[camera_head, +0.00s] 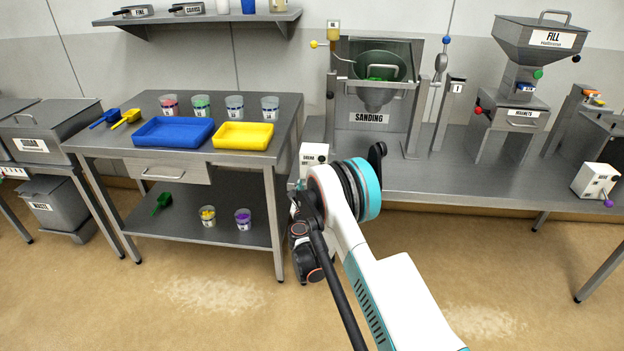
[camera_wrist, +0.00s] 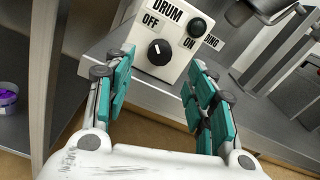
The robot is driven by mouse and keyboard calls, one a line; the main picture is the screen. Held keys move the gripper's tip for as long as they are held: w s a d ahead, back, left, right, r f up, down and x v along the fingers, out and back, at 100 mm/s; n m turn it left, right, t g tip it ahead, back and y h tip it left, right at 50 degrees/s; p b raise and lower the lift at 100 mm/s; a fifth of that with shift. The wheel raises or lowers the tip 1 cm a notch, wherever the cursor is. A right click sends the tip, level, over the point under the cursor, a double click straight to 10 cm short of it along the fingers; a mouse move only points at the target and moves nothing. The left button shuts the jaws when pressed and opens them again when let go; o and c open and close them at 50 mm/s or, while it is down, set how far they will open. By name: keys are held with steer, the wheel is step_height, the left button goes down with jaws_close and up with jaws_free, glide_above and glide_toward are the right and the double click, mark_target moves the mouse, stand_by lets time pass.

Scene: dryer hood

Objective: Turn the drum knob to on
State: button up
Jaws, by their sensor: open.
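The drum box (camera_wrist: 169,72) is white, with DRUM, OFF and ON printed on its face. Its round black drum knob (camera_wrist: 159,53) has a white mark pointing up and slightly left, towards OFF. A dark green round lamp (camera_wrist: 197,27) sits above ON. My gripper (camera_wrist: 163,66) is open and empty, its teal-padded fingers either side of the knob in the wrist view. I see no contact with it. In the head view the drum box (camera_head: 314,152) stands at the left end of the long bench, partly hidden by my arm. The knob is hidden there.
The SANDING drum station (camera_head: 369,118) stands behind the box on the steel bench (camera_head: 450,180). To the left, a table (camera_head: 288,115) holds blue (camera_head: 172,140) and yellow trays (camera_head: 243,143) and several cups. A purple-filled cup (camera_wrist: 7,95) is at the wrist view's left edge.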

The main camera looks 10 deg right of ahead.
steer(key=b+x, duration=0.2)
steer(key=x, duration=0.5)
steer(key=shift+w, duration=0.3)
steer(key=shift+d, duration=0.1)
steer(key=c, duration=1.1)
